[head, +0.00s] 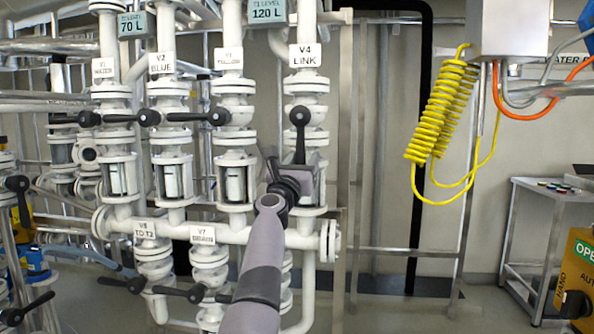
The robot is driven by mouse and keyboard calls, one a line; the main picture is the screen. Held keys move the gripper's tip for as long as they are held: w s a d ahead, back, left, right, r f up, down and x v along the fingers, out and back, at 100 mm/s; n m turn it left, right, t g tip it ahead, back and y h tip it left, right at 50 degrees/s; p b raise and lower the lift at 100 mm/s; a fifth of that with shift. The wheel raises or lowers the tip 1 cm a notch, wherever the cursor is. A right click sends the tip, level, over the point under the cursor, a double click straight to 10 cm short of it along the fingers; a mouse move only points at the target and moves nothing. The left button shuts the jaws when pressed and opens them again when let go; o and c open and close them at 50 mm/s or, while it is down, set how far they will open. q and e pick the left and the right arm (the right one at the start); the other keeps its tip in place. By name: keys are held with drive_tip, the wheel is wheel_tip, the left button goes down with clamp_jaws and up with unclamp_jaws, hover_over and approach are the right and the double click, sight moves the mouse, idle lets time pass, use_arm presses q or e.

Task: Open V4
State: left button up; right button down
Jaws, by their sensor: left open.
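The V4 valve's black lever (300,130) stands upright, in line with its white pipe, with its round knob at the top. The V4 LINK label (305,56) hangs above it. My left gripper (298,167) is open just below the knob, in front of the lever's lower part and the sight glass under V4. The gripper hides the lever's lower end, and I cannot tell whether it touches the lever. My right gripper is not in view.
Black levers at V1 to V3 (187,117) lie level at the left. The V5 (144,229) and V7 (202,235) valves sit below. A yellow coiled hose (441,110) hangs at the right, near a grey trolley (540,186). A metal post stands just right of V4.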

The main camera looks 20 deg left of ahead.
use_arm(q)
drive_tip(key=shift+p+v, duration=0.3)
drive_tip(key=shift+v, duration=2.7)
